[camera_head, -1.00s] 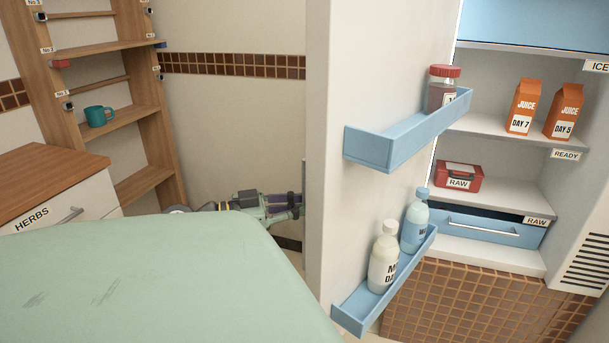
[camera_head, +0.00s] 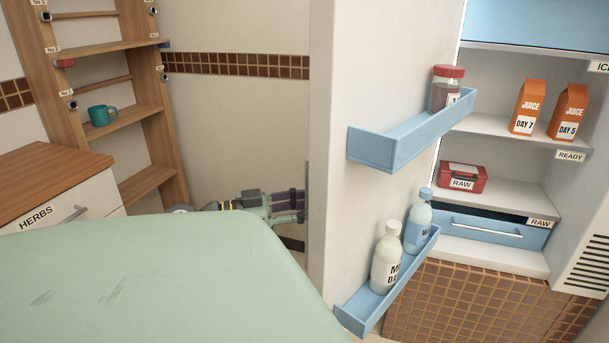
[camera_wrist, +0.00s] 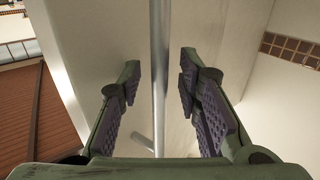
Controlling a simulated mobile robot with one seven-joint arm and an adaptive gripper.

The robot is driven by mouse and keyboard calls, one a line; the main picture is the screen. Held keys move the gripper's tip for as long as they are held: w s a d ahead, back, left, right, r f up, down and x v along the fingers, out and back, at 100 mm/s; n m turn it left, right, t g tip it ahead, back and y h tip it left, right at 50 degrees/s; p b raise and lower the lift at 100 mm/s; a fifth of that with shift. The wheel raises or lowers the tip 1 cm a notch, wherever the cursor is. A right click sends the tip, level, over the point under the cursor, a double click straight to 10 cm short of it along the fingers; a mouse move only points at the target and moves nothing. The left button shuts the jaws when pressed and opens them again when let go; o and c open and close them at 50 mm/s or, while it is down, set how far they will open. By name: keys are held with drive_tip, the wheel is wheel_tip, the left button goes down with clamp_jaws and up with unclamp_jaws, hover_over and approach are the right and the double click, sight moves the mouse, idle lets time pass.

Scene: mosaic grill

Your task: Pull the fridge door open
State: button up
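The fridge door (camera_head: 335,230) stands wide open, its inner side facing right with two blue door shelves (camera_head: 378,152). Its metal handle (camera_wrist: 159,60) is a long bar that runs between the fingers of my gripper (camera_wrist: 160,80) in the wrist view. The fingers are apart, with a gap on each side of the bar. In the head view my gripper (camera_head: 290,205) is at the door's outer side, at the left edge. Its fingertips are partly hidden there by the door edge.
The open fridge holds juice cartons (camera_head: 527,107), a red box (camera_head: 462,177) and a blue drawer (camera_head: 490,230). Bottles (camera_head: 386,262) stand on the lower door shelf, a jar (camera_head: 446,92) on the upper. A herbs cabinet (camera_head: 60,195) and wooden shelf unit (camera_head: 165,150) stand left.

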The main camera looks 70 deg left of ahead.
drive_tip(key=s+a, duration=0.2)
drive_tip(key=s, duration=0.9)
drive_tip(key=shift+s, duration=0.4)
drive_tip(key=shift+a, duration=0.1)
